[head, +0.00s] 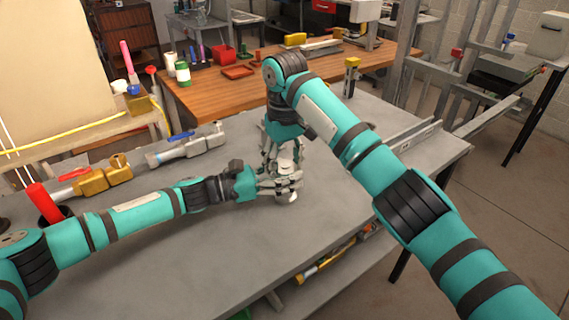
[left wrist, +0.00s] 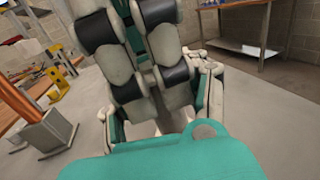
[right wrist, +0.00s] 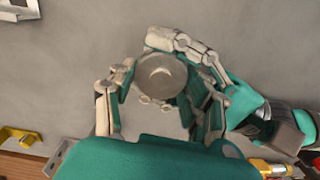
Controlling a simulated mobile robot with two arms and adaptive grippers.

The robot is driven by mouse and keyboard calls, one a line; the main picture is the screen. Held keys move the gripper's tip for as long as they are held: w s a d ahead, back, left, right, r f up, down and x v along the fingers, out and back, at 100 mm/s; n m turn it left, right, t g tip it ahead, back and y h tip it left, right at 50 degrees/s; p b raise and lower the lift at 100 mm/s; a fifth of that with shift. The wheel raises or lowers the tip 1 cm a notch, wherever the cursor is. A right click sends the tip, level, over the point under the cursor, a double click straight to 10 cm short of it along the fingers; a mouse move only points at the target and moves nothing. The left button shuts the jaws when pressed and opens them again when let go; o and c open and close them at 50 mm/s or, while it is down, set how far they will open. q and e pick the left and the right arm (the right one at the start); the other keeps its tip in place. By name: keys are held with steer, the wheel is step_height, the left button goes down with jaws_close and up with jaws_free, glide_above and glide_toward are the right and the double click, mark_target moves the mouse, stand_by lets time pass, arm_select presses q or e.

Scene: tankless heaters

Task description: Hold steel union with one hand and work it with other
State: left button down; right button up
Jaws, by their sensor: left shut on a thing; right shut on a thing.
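The steel union (right wrist: 162,75) shows in the right wrist view as a round grey metal disc seen end-on, between my fingers. My right gripper (head: 284,160) reaches down from above and is shut on it; its fingers also show around it in the right wrist view (right wrist: 155,100). My left gripper (head: 284,186) comes in from the left, low over the grey table, and is shut on the union just below the right one. The fingers of both hands crowd together and hide most of the union. In the left wrist view the held part is mostly hidden behind the fingers.
A brass valve (head: 103,177) and a grey valve with a blue handle (head: 186,147) lie on the table (head: 240,260) at the left. A yellow clamp (head: 352,76) and a metal channel (head: 408,136) are at the back and right. The table front is clear.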

arm_select(q)
steer(key=shift+w+a+f, duration=0.1)
steer(key=shift+w+a, duration=0.1)
steer(key=shift+a, duration=0.05)
arm_select(e)
steer(key=o, duration=1.3)
steer(key=shift+d, duration=0.3)
steer(key=shift+a, duration=0.15)
steer(key=shift+a+r, duration=0.1)
steer(key=shift+r, duration=0.2)
arm_select(q)
steer(key=shift+s+d, duration=0.1)
arm_select(e)
steer(key=shift+r, duration=2)
arm_select(q)
steer(key=shift+c, duration=2.4)
jaws_free()
